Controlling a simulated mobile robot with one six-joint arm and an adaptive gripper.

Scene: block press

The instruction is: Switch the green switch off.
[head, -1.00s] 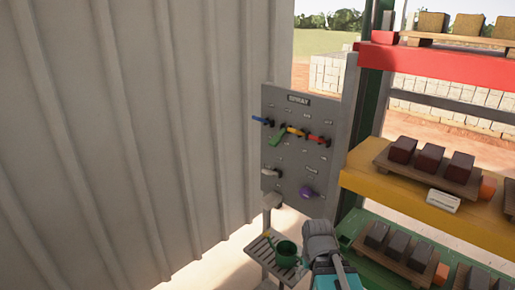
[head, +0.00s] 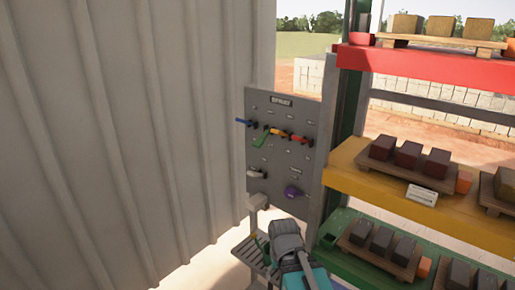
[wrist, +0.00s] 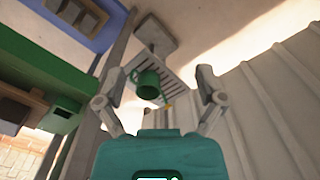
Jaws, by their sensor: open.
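The green switch (head: 261,137) is a lever on the grey control panel (head: 257,180), in its upper part between a blue lever (head: 243,122) and a yellow lever (head: 276,132). Its handle slants down to the left. My gripper is low in the head view, below and to the right of the panel, and apart from the switch. In the wrist view my gripper (wrist: 158,90) has its two fingers spread wide with nothing between them touching. The green switch does not show in the wrist view.
A red lever (head: 299,138), a white knob (head: 256,174) and a purple knob (head: 292,191) are also on the panel. A green watering can (wrist: 148,82) stands on a slatted shelf below. A rack with a yellow shelf (head: 345,177) stands right; a corrugated wall (head: 120,130) fills the left.

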